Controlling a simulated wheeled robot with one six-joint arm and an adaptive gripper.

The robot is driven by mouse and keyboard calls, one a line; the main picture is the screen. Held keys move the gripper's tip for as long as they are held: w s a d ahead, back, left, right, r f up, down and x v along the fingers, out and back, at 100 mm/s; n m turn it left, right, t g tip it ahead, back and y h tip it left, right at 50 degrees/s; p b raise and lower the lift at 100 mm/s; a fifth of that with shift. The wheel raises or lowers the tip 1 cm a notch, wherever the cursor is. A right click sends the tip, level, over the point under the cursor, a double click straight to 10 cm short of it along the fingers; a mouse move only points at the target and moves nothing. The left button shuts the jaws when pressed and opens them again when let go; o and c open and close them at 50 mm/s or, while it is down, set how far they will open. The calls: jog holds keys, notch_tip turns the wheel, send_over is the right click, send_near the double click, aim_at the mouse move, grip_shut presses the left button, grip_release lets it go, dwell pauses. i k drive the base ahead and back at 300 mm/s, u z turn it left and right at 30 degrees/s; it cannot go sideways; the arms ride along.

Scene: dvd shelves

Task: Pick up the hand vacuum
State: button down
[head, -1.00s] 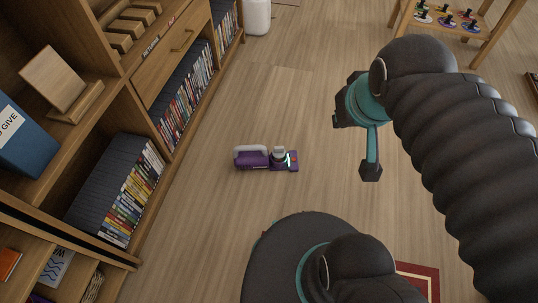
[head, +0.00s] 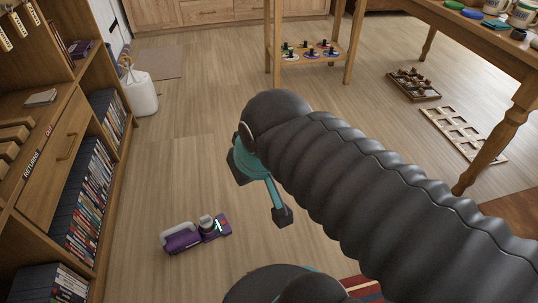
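The hand vacuum (head: 195,234) is purple with a pale grey handle and a small bright green light. It lies on the wooden floor at the lower left of the head view, beside the DVD shelves and apart from them. My gripper (head: 258,188) is black and teal and hangs above the floor, up and to the right of the vacuum. One finger with a dark tip shows clearly; the other side is partly hidden by the wrist. Its fingers look spread, and nothing shows between them. It does not touch the vacuum.
A wooden shelf (head: 75,147) full of DVD cases runs along the left. A white bin (head: 141,93) stands beyond it. A wooden table (head: 488,47) is at the right, with a dark tray (head: 413,86) and a pale grid frame (head: 463,134) on the floor. Floor around the vacuum is clear.

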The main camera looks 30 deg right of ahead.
aim_at(179, 238)
jog(key=z, duration=1.7)
jog(key=i, duration=1.35)
jog(key=u, duration=3.5)
